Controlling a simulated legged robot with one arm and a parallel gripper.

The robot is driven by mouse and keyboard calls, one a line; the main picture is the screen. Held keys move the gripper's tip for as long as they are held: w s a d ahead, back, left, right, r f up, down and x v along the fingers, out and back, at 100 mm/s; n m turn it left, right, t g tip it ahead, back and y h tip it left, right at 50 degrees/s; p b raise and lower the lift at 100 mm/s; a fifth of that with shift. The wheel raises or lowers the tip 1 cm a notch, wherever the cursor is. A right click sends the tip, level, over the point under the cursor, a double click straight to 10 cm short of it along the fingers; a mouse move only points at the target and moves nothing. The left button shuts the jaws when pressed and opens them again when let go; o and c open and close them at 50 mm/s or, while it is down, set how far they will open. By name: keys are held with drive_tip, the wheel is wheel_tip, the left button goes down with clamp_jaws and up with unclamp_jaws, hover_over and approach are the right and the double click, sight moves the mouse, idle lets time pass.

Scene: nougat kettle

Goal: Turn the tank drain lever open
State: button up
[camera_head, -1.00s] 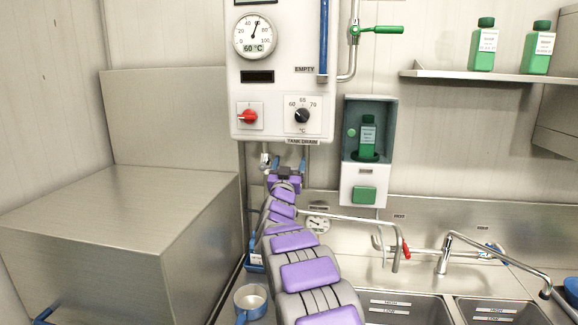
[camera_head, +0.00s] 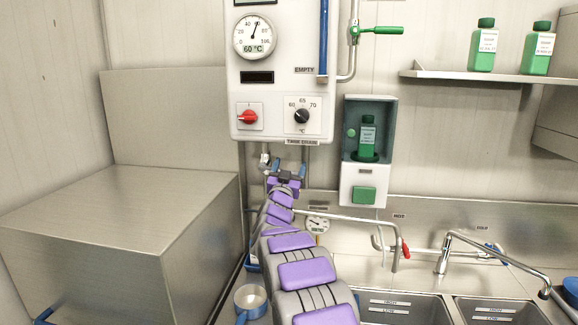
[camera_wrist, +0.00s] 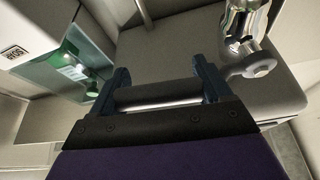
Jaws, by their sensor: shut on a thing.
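The TANK DRAIN label (camera_head: 301,142) is at the bottom edge of the white tank panel. Metal drain pipework (camera_head: 265,161) hangs below it. My gripper (camera_head: 290,169) is at this pipework, its two blue fingers pointing up and set apart. In the wrist view, my gripper (camera_wrist: 162,85) has a grey bar between its fingers, and I cannot tell clearly whether this is the lever. A chrome valve body (camera_wrist: 245,30) with a round end stands just beyond the right finger. My gripper is shut on the drain lever, which is mostly hidden in the head view.
A large steel box (camera_head: 120,225) stands at left. A soap dispenser (camera_head: 367,150) hangs right of the panel. A tap pipe with a red lever (camera_head: 406,250) runs across right of my arm. A small pot (camera_head: 250,299) sits low beside my arm.

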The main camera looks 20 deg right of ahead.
drive_tip(key=w+a+f+m+g+h+p, duration=0.1)
drive_tip(key=a+f+m+g+p, duration=0.1)
drive_tip(key=m, duration=0.7)
drive_tip(key=w+a+f+m+g+p, duration=0.2)
drive_tip(key=a+f+m+g+p, duration=0.1)
drive_tip(key=f+m, duration=0.4)
drive_tip(key=shift+w+m+g+h+p, duration=0.35)
drive_tip(key=shift+m+g+p, duration=0.35)
drive_tip(key=shift+m+g, duration=0.75)
drive_tip(key=shift+s+a+f, duration=0.1)
drive_tip(key=shift+a+f, duration=0.05)
drive_tip(key=shift+f, duration=0.05)
